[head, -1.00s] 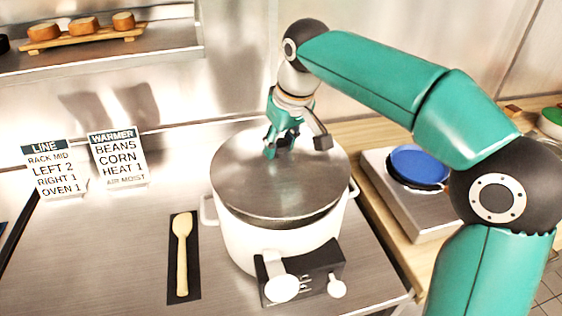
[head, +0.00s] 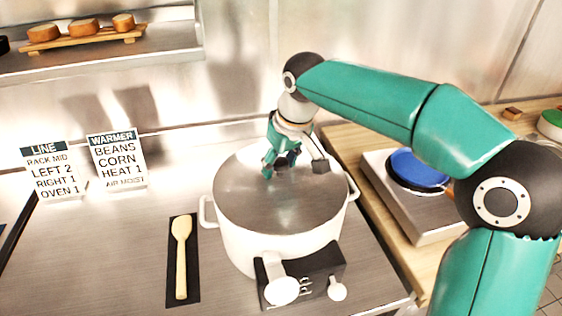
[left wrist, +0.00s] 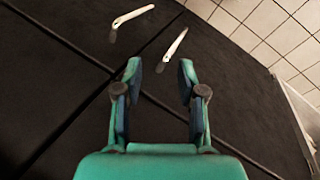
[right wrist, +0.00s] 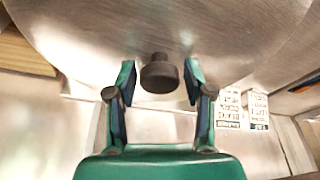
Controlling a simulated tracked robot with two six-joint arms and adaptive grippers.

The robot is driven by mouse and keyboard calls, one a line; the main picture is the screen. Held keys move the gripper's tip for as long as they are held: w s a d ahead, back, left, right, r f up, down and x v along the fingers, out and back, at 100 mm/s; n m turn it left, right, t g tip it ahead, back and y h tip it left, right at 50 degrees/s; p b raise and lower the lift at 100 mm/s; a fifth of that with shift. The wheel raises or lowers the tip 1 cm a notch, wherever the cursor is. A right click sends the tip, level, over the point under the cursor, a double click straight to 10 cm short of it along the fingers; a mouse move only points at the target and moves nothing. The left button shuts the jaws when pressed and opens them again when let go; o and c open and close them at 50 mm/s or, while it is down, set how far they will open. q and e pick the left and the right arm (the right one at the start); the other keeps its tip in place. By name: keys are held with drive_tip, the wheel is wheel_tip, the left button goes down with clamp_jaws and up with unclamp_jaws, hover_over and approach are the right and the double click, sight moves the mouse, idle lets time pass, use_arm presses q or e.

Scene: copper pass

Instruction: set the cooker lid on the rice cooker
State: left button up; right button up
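The cooker lid (head: 280,205), a brushed-metal disc, lies level on the white rice cooker (head: 270,245), its rim close on the pot's rim all round the visible front. My right gripper (head: 290,165) is over the back part of the lid. In the right wrist view the lid (right wrist: 240,40) fills the top, and its dark knob (right wrist: 160,75) stands between the two fingers of my right gripper (right wrist: 160,85), with a small gap on each side. My left gripper (left wrist: 160,75) is open and empty, away from the cooker and outside the head view.
A wooden spoon (head: 181,255) on a dark mat lies left of the cooker. Two signs (head: 117,160) stand at the back left. A burner with a blue pan (head: 418,168) is on the right.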

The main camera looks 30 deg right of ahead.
sight(289, 183)
idle(0.3)
drive_tip(key=shift+r, duration=0.6)
drive_tip(key=shift+p+v, duration=0.5)
drive_tip(key=shift+v, duration=5.2)
drive_tip(key=shift+s+f, duration=0.1)
drive_tip(key=shift+s, duration=0.05)
